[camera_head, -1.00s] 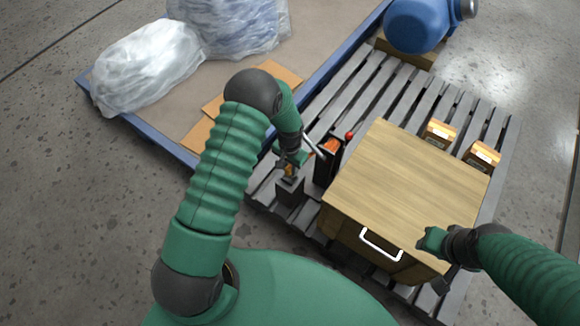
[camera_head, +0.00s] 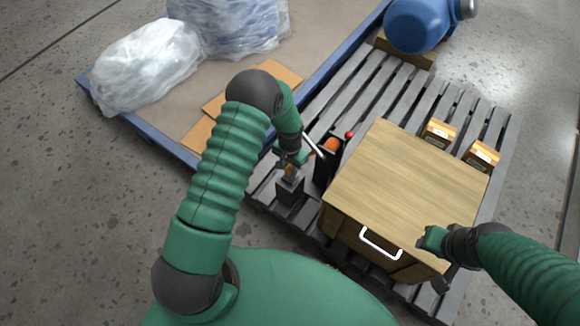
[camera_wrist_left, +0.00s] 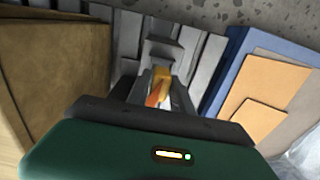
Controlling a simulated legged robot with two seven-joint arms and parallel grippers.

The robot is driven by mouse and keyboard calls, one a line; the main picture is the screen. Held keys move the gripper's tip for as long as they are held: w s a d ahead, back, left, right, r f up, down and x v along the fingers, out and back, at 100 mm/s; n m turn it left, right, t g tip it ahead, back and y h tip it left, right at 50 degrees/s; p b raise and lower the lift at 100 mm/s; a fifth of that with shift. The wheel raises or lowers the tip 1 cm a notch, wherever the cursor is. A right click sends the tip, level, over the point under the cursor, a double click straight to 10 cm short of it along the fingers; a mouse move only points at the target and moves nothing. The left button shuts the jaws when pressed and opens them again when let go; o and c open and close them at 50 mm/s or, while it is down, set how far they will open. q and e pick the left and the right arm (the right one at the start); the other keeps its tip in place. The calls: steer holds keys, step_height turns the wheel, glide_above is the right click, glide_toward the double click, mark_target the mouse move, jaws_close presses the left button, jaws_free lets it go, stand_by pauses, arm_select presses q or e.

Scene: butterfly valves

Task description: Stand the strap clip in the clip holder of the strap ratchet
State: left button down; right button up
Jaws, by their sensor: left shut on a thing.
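My left gripper (camera_head: 289,163) is shut on the strap clip, a small piece with orange (camera_head: 289,171) on it, just above the clip holder. The clip holder (camera_head: 290,192) is a dark grey block on the slatted pallet. The strap ratchet (camera_head: 326,160) is a dark upright body with an orange strap, a pale lever and a red knob, right of the gripper. In the left wrist view, the orange clip (camera_wrist_left: 156,91) shows between the fingers, in front of a grey block (camera_wrist_left: 161,52). I cannot tell whether clip and holder touch. My right gripper (camera_head: 431,240) is by the wooden box.
A large wooden box (camera_head: 405,180) with a white handle stands right of the ratchet. Two small orange cartons (camera_head: 440,133) and a blue motor-like body (camera_head: 415,25) are farther back. A blue-edged platform (camera_head: 340,62) with wrapped bundles (camera_head: 150,66) lies to the left.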

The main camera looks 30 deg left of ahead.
arm_select(q)
steer(key=shift+f+b, duration=0.4)
steer(key=shift+f, duration=0.7)
stand_by(1.0)
steer(key=c, duration=1.1)
jaws_free()
steer(key=shift+o, duration=0.2)
step_height(320, 180, up, 17)
steer(key=p, duration=0.6)
steer(key=s+d+r+n+t, duration=0.1)
steer(key=s+d+r, duration=0.1)
steer(key=s+r, duration=0.6)
steer(key=s+d+r+n+t, duration=0.1)
steer(key=s+d+r+t, duration=0.15)
steer(key=s+r, duration=0.55)
step_height(320, 180, up, 21)
steer(key=p, duration=2.2)
steer(key=shift+w+r+g, duration=0.15)
steer(key=shift+w+g, duration=0.25)
steer(key=shift+g, duration=0.05)
